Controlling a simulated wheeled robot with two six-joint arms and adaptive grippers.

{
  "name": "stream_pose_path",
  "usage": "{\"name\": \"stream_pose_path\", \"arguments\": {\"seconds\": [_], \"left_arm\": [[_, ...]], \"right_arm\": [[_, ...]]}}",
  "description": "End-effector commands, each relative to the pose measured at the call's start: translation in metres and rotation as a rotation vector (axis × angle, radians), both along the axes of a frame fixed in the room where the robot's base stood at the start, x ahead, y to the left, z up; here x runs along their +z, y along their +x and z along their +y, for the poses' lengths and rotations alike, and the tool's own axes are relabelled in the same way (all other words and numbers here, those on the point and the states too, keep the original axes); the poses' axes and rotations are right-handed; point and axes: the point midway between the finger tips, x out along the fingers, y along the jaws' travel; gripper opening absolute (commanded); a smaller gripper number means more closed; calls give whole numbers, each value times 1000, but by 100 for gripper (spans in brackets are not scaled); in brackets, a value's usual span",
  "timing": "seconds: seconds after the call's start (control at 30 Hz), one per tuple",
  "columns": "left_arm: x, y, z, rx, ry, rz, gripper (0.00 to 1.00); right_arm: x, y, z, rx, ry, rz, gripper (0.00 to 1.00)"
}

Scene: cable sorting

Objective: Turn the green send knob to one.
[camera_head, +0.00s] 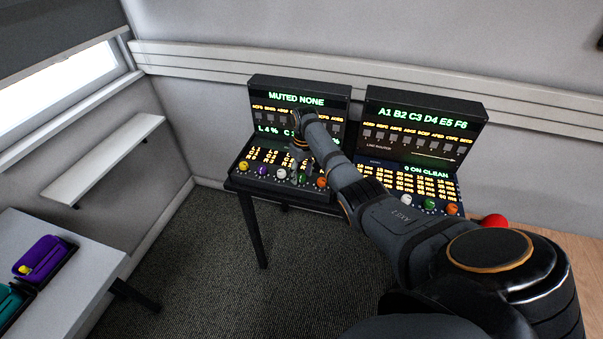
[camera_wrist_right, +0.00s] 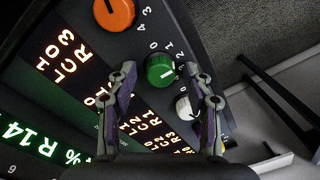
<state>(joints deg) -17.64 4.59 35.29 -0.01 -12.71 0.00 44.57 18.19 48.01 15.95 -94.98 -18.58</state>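The green knob (camera_head: 301,178) is in the knob row of the left console, between a white and an orange knob. In the right wrist view, the green knob (camera_wrist_right: 160,70) has a pale mark on its face and small digits beside it. My right gripper (camera_wrist_right: 164,74) is open, with one fingertip on either side of the green knob in the picture. I see no clear contact, and cannot tell how far above the knob the tips are. In the head view my right arm reaches over the left console, and the gripper (camera_head: 294,165) is small there. My left gripper is out of view.
The orange knob (camera_wrist_right: 114,13) and white knob (camera_wrist_right: 184,107) flank the green one closely. A side table (camera_head: 95,262) holds purple and teal items at left.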

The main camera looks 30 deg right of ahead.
Motion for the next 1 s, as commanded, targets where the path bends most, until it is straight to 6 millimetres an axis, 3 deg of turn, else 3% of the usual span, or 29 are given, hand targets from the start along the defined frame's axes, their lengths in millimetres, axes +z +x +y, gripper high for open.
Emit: {"name": "stream_pose_path", "arguments": {"seconds": [0.07,0.33,0.67,1.0], "left_arm": [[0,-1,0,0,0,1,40],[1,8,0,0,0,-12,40],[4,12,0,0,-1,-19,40],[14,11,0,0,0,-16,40]], "right_arm": [[0,0,0,0,0,0,38],[1,0,0,0,0,0,1],[2,0,0,48,1,0,0],[2,1,1,279,1,0,0]]}}
